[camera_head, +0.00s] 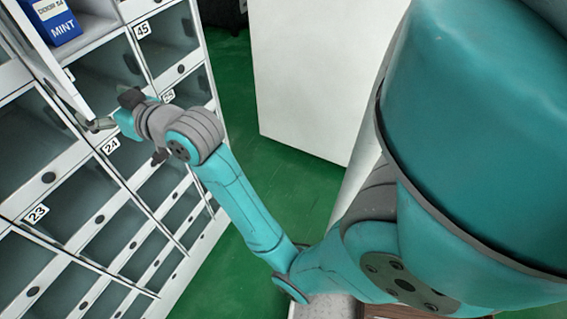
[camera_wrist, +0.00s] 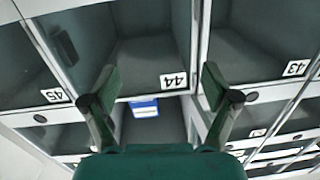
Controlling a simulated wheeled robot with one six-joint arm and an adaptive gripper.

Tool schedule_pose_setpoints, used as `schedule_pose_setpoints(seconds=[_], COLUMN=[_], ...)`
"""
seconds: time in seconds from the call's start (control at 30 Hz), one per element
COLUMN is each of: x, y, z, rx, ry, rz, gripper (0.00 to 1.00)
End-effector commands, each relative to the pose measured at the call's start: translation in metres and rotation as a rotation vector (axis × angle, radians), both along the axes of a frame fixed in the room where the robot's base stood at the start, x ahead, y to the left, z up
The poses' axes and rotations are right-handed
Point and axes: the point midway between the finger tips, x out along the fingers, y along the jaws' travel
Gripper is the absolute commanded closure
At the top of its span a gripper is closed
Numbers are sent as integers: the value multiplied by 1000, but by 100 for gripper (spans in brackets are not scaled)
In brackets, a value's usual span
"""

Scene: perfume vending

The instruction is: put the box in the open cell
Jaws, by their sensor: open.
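The box (camera_head: 52,20) is blue and white, marked "DOOR 54" and "MINT". In the head view it stands upright at top left, on the white floor of an open cell (camera_head: 92,32). The wrist view, which is upside down, shows a blue and white box (camera_wrist: 145,108) in a compartment beyond label 44, between my fingers in the picture. My gripper (camera_head: 103,123) is below the box in the head view, close to the cabinet front and a white panel edge. In the wrist view my gripper (camera_wrist: 158,78) has its fingers spread with nothing between them. Contact with the panel cannot be told.
A large white block (camera_head: 315,75) stands to the right. Green floor (camera_head: 265,165) lies between it and the cabinet.

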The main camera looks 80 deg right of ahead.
Motion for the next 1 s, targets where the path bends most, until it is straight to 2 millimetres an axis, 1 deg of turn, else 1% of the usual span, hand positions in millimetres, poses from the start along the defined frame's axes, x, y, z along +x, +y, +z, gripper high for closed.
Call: schedule_pose_setpoints(seconds=[0.03, 0.1, 0.27, 0.3, 0.37, 0.5, 0.67, 0.8, 0.87, 1.0], x=[-4, -11, -31, -38, -48, -77, -116, -155, -173, -215], y=[9, 20, 45, 52, 61, 83, 107, 127, 134, 150], z=[-22, -46, -97, -109, -126, -163, -200, -226, -235, -253], rx=[12, 22, 36, 40, 42, 46, 42, 36, 31, 19], ry=[14, 23, 42, 47, 56, 77, 101, 124, 134, 156], rz=[7, 12, 25, 27, 32, 45, 63, 83, 91, 116], gripper=[13, 13, 13, 13, 13, 13, 13, 13, 13, 13])
